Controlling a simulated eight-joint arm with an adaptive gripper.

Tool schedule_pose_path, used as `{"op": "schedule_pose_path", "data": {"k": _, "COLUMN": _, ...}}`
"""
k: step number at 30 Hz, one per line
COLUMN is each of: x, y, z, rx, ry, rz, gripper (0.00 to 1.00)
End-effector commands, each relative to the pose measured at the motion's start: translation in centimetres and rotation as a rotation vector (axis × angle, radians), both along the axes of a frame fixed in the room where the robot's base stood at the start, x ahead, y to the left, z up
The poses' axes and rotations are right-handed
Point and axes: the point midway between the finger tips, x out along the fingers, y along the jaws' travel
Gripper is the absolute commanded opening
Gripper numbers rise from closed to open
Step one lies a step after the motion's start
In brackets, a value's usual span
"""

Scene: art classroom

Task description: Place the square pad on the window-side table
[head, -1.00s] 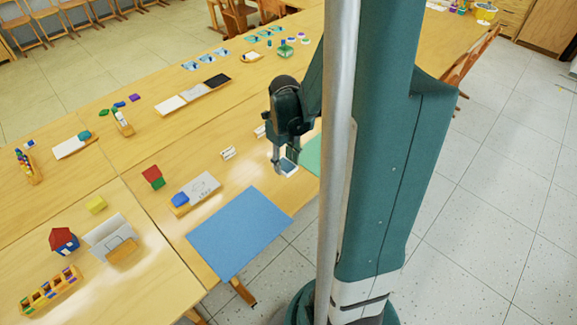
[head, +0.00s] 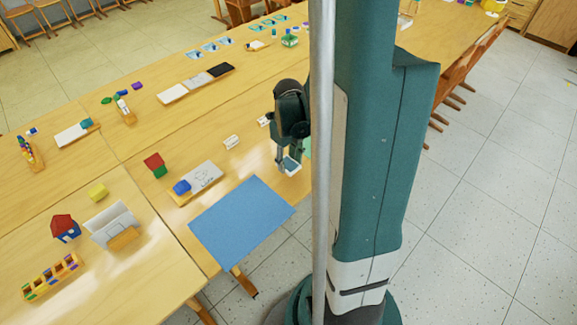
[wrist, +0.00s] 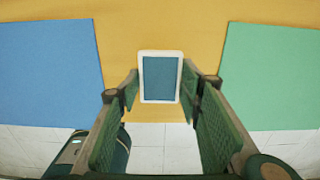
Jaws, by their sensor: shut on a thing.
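A small pad with a white rim and a teal face (wrist: 161,80) is between the fingers of my gripper (wrist: 160,92) in the wrist view. My gripper is shut on it. In the head view my gripper (head: 287,166) holds the pad (head: 291,165) at the near edge of the long wooden table (head: 225,170), just right of the blue sheet. I cannot tell whether the pad touches the wood. No window shows, so I cannot tell which table is the window-side one.
A blue sheet (head: 242,222) lies left of my gripper and a green sheet (wrist: 275,75) lies right. Tiled floor lies beyond the near edge.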

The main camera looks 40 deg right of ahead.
Motion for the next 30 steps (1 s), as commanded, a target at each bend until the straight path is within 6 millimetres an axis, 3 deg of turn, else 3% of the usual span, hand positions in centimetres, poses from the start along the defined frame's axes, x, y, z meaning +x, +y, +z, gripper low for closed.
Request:
{"op": "schedule_pose_path", "data": {"k": 7, "x": 0.0, "y": 0.0, "z": -2.2, "rx": 0.0, "ry": 0.0, "rz": 0.0, "gripper": 0.22}}
{"op": "schedule_pose_path", "data": {"k": 23, "x": 0.0, "y": 0.0, "z": -2.8, "rx": 0.0, "ry": 0.0, "rz": 0.0, "gripper": 0.22}}
{"op": "schedule_pose_path", "data": {"k": 24, "x": 0.0, "y": 0.0, "z": -2.7, "rx": 0.0, "ry": 0.0, "rz": 0.0, "gripper": 0.41}}
{"op": "schedule_pose_path", "data": {"k": 27, "x": 0.0, "y": 0.0, "z": -2.7, "rx": 0.0, "ry": 0.0, "rz": 0.0, "gripper": 0.51}}
{"op": "schedule_pose_path", "data": {"k": 30, "x": 0.0, "y": 0.0, "z": -2.6, "rx": 0.0, "ry": 0.0, "rz": 0.0, "gripper": 0.51}}
